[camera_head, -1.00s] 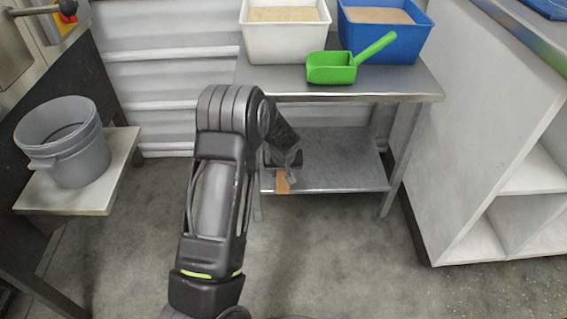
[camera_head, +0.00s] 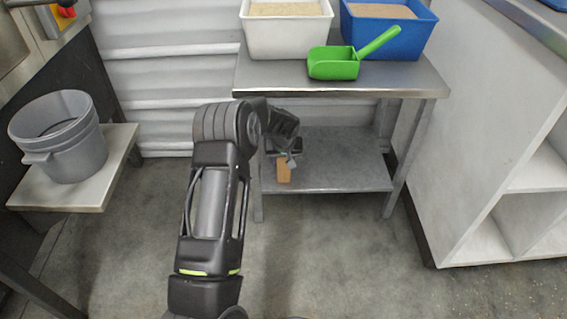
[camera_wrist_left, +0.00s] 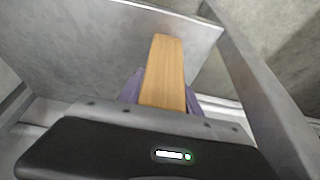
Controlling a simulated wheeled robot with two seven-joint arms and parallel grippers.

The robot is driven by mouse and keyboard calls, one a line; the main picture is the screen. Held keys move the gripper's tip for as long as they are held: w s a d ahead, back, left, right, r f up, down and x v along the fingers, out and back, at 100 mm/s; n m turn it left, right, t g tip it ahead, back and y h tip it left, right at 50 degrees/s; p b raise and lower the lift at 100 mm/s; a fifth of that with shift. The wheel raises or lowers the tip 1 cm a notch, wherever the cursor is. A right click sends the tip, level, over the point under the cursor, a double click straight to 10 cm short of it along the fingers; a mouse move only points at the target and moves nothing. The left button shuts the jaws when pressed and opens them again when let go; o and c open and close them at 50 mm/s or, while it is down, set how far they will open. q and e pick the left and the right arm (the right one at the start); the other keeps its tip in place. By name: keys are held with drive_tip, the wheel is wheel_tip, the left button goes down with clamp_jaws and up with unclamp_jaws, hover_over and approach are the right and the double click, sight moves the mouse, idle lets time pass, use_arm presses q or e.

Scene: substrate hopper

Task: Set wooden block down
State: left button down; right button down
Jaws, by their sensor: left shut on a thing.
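The wooden block (camera_head: 284,172) is a small tan-brown piece at the front of the table's lower metal shelf (camera_head: 340,165) in the head view. My left gripper (camera_head: 285,160) is at its upper end and is shut on it. In the left wrist view the block (camera_wrist_left: 164,75) juts out from between the purple-grey fingers (camera_wrist_left: 160,98), with the grey shelf (camera_wrist_left: 90,40) beyond it. I cannot tell whether the block touches the shelf. My right gripper is not in view.
The table top (camera_head: 400,80) above the lower shelf carries a white bin (camera_head: 287,38), a blue bin (camera_head: 395,45) and a green scoop (camera_head: 333,68). A grey bucket (camera_head: 75,150) stands on a side ledge at left. A white shelf unit (camera_head: 470,140) stands at right.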

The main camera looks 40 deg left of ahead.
use_arm(q)
drive_tip(key=shift+r, duration=0.1)
drive_tip(key=c, duration=0.8)
unclamp_jaws()
drive_tip(key=shift+r, duration=0.2)
drive_tip(key=s+d+p, duration=0.1)
drive_tip(key=s+d, duration=0.1)
drive_tip(key=s, duration=0.1)
drive_tip(key=s+d+r+p, duration=0.1)
drive_tip(key=s+d, duration=0.2)
drive_tip(key=s, duration=0.1)
drive_tip(key=s+d+r+p, duration=0.1)
drive_tip(key=s+d+p, duration=0.1)
drive_tip(key=s+d, duration=0.1)
drive_tip(key=shift+s+r, duration=0.2)
drive_tip(key=shift+s, duration=0.05)
